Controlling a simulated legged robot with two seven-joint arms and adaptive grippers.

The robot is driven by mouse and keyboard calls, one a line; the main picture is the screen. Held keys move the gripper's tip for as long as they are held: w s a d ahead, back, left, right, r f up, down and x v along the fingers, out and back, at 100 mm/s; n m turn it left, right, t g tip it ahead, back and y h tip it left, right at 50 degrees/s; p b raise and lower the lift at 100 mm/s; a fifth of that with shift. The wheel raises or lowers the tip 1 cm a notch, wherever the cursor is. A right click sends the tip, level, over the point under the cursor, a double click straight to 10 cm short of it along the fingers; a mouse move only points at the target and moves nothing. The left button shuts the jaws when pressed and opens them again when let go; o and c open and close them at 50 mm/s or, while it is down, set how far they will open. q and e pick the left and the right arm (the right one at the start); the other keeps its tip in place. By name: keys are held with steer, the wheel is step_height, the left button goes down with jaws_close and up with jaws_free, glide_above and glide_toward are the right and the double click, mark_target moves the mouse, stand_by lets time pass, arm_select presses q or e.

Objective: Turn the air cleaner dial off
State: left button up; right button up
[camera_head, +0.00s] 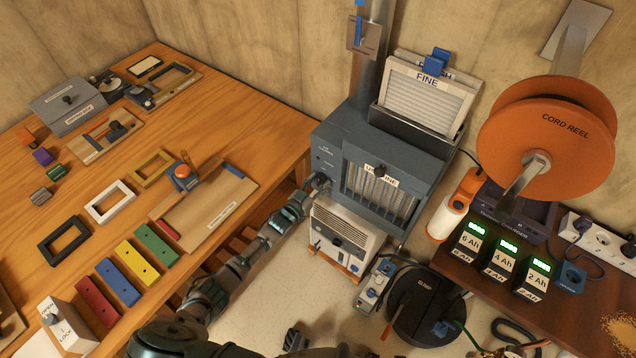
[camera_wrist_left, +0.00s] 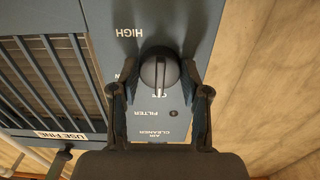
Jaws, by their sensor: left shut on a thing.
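The air cleaner is a blue-grey cabinet (camera_head: 349,140) with a barred front, against the wall in the head view. Its black round dial (camera_wrist_left: 160,73) sits on the side panel in the left wrist view, with a raised grip bar and a pale line running up and down the picture. Upside-down labels HIGH and AIR CLEANER FILTER show above and below it; others are partly hidden. My left gripper (camera_wrist_left: 160,100) is shut on the dial, a finger on either side. In the head view my left gripper (camera_head: 316,187) covers the dial.
A wooden bench (camera_head: 235,130) with tools and coloured blocks fills the left. A white heater-like unit (camera_head: 345,238) stands under the cabinet. An orange cord reel (camera_head: 545,165) and battery chargers (camera_head: 500,262) are at right.

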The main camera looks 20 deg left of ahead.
arm_select(q)
steer(key=shift+s+f, duration=0.1)
steer(key=shift+f, duration=0.25)
steer(key=o, duration=1)
steer(key=shift+o, duration=0.8)
steer(key=shift+r, duration=0.15)
steer(key=v, duration=1.1)
steer(key=shift+s+a, duration=0.25)
steer(key=shift+s, duration=0.1)
